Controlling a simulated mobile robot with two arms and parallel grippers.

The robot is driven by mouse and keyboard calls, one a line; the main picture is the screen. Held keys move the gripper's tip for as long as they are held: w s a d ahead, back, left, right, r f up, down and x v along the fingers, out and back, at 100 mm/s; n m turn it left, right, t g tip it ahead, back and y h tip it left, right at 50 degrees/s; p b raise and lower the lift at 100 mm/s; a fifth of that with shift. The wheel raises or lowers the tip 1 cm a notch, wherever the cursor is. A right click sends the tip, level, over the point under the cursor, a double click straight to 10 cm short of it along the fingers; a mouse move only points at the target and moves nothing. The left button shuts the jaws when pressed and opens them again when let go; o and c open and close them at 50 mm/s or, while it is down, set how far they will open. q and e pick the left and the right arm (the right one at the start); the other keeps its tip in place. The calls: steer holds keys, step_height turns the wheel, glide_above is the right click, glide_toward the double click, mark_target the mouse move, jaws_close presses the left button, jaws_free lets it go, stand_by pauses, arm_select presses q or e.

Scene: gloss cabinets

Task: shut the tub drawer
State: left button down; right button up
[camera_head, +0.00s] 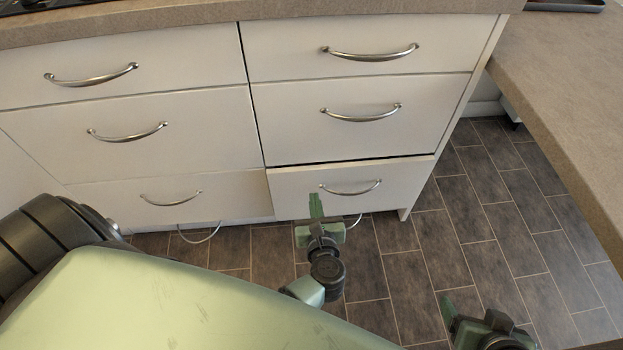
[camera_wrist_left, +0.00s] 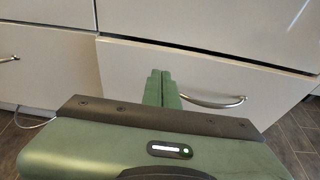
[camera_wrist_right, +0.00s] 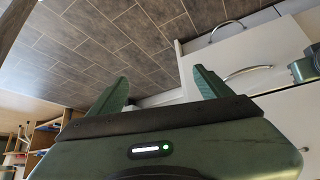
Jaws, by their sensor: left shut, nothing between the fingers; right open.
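The bottom right drawer (camera_head: 405,180) of the white cabinet stands slightly out, with a dark gap along its top edge. I take it as the tub drawer; its inside is hidden. It has a curved metal handle (camera_head: 352,190), which also shows in the left wrist view (camera_wrist_left: 212,103). My left gripper (camera_head: 315,202) is shut and empty in front of this drawer's face, left of the handle's middle; I cannot tell whether it touches. Its closed fingers also show in the left wrist view (camera_wrist_left: 162,88). My right gripper (camera_wrist_right: 160,86) is open and empty, over the floor at the lower right.
Several other white drawers, such as the middle right one (camera_head: 360,140), look closed. A countertop (camera_head: 200,16) runs above them. Another counter (camera_head: 585,110) stands at the right. The tiled floor (camera_head: 480,215) between is clear. Wooden shelving (camera_wrist_right: 40,135) shows in the right wrist view.

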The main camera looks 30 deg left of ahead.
mark_target(310, 170)
arm_select(q)
steer(key=x, duration=0.6)
steer(key=shift+w+a+r+b, duration=0.2)
steer(key=shift+w+a+b, duration=0.1)
steer(key=shift+b, duration=0.1)
steer(key=shift+w+a, duration=0.4)
steer(key=shift+w, duration=0.25)
arm_select(e)
steer(key=w+a+r+t, duration=0.1)
steer(key=w+r+t, duration=0.2)
steer(key=w, duration=0.2)
steer(key=shift+a+r+y, duration=0.25)
steer(key=shift+a+y, duration=0.15)
arm_select(q)
steer(key=shift+w+a+b, duration=0.3)
steer(key=shift+w+a, duration=0.25)
steer(key=shift+w, duration=0.35)
steer(key=shift+w+a+r, duration=0.1)
steer(key=shift+w+a, duration=0.1)
steer(key=shift+r, duration=0.15)
steer(key=shift+a, duration=0.1)
arm_select(e)
steer(key=shift+w+a+r+t, duration=0.15)
steer(key=shift+w+r+t, duration=0.25)
steer(key=shift+r, duration=0.1)
steer(key=shift+w+a+r+t, duration=0.15)
steer(key=shift+w+r+t, duration=0.1)
steer(key=shift+r+t, duration=0.2)
